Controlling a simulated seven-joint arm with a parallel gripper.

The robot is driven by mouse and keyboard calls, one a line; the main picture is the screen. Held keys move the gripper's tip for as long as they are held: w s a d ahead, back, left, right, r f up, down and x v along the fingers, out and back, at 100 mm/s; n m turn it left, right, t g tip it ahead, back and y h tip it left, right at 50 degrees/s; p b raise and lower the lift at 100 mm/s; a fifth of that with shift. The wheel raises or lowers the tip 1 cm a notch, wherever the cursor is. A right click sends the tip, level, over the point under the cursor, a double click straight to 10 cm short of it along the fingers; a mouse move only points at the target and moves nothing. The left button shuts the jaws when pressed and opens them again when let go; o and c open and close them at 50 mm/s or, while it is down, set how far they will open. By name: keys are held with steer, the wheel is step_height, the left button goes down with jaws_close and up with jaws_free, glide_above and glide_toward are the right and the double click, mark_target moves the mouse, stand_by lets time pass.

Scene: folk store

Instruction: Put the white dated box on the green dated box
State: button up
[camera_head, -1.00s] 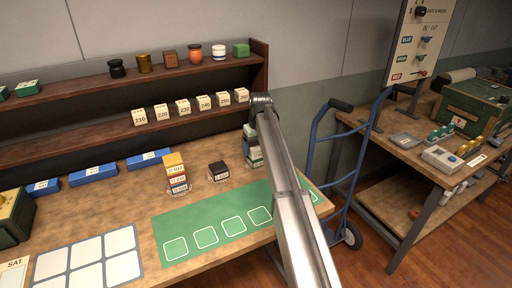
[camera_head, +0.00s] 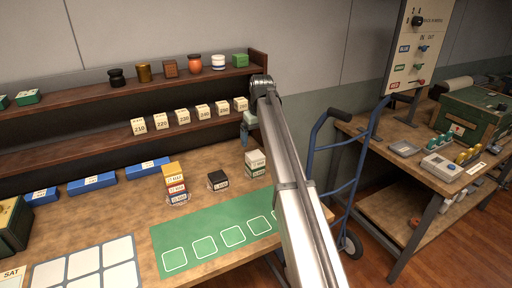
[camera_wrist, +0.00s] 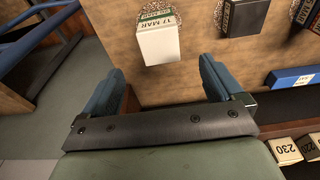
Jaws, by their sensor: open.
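The white dated box (camera_head: 255,157) sits on top of the green dated box (camera_head: 257,172), near the back right of the workbench. The two form an upright stack. In the wrist view the white box (camera_wrist: 159,47) shows its plain top and a label reading 17 MAR, with the green box (camera_wrist: 155,12) just beyond its labelled side. My gripper (camera_head: 248,124) is raised above and behind the stack, near the lower shelf. In the wrist view my gripper (camera_wrist: 160,85) has its two blue fingers wide apart with nothing between them, clear of the white box.
A black dated box (camera_head: 217,181) stands left of the stack. A yellow, red and blue stack (camera_head: 176,184) stands farther left. Numbered cards (camera_head: 182,118) line the lower shelf (camera_head: 100,155) close to my gripper. A green mat (camera_head: 200,232) lies clear in front.

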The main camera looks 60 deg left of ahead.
steer(key=shift+d+r, duration=0.2)
steer(key=shift+r, duration=1.15)
